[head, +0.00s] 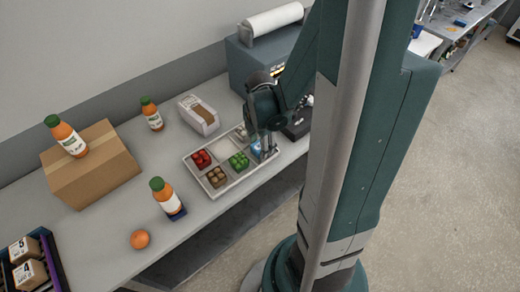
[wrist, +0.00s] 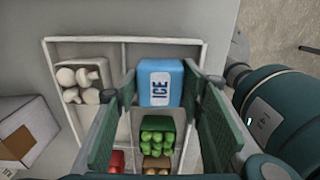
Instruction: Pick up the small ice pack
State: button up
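The small ice pack is a light blue block labelled "ICE" (wrist: 160,83), in a compartment of the white divided tray (wrist: 122,40) in the wrist view. In the head view a bit of its blue shows (head: 256,150) under my gripper (head: 263,151), at the tray's right end (head: 235,184). In the wrist view my gripper (wrist: 159,84) is open, with one green-padded finger on each side of the ice pack. The fingertips are close to its sides; I cannot tell if they touch.
Green items (wrist: 157,132), red items (head: 201,159), brown items (head: 216,176) and white mushrooms (wrist: 80,82) fill other tray compartments. A white package (head: 199,115), bottles (head: 168,196), a cardboard box (head: 92,168) and an orange (head: 140,239) stand on the grey table left of the tray.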

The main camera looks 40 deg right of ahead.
jog(key=shift+c, duration=0.7)
jog(key=c, duration=0.5)
jog(key=shift+o, duration=0.2)
jog(key=shift+r, duration=0.15)
jog(key=shift+r+p, duration=0.85)
jog(key=shift+r, duration=4)
